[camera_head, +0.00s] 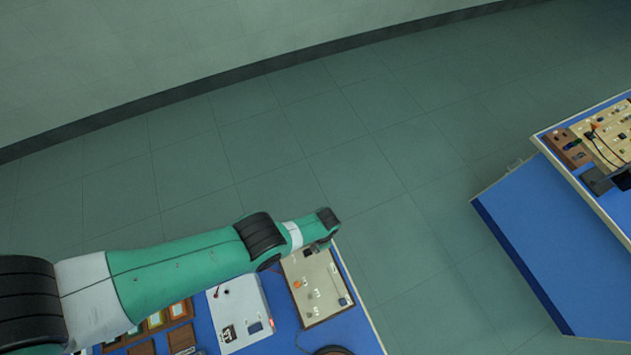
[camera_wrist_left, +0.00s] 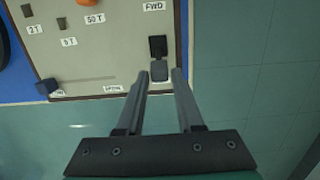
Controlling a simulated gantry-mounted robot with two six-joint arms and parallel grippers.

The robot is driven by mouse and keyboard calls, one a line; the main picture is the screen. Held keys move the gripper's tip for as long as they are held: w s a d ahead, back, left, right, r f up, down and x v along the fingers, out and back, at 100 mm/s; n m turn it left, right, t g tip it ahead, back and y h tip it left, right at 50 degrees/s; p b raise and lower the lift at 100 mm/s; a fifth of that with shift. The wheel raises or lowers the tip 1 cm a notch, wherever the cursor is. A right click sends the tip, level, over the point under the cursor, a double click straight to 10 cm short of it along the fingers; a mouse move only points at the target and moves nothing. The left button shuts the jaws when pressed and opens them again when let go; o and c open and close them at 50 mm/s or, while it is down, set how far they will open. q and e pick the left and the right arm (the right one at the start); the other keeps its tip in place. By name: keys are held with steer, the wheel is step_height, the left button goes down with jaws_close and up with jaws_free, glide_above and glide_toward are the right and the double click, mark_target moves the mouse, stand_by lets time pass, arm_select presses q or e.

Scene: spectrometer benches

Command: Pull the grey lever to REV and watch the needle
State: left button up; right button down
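The grey lever (camera_wrist_left: 159,70) stands on a black mount (camera_wrist_left: 158,46) near the edge of a beige panel (camera_wrist_left: 110,50), below a label reading FWD (camera_wrist_left: 154,6). My left gripper (camera_wrist_left: 161,77) is open, its two fingertips apart on either side of the lever's near end. I cannot tell whether either finger touches it. In the head view the panel (camera_head: 337,309) lies at the bench's far right corner, with my left arm over its edge. No REV label or needle can be made out. My right gripper is not in view.
Open floor (camera_head: 420,220) separates this blue bench from another bench (camera_head: 560,240) at right.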

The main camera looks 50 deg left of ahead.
arm_select(q)
steer(key=shift+o, duration=1.2)
step_height(320, 180, up, 12)
steer(key=w+p, duration=0.1)
steer(key=p, duration=0.9)
steer(key=shift+d+f, duration=0.15)
steer(key=shift+f, duration=0.1)
steer(key=shift+w, duration=0.1)
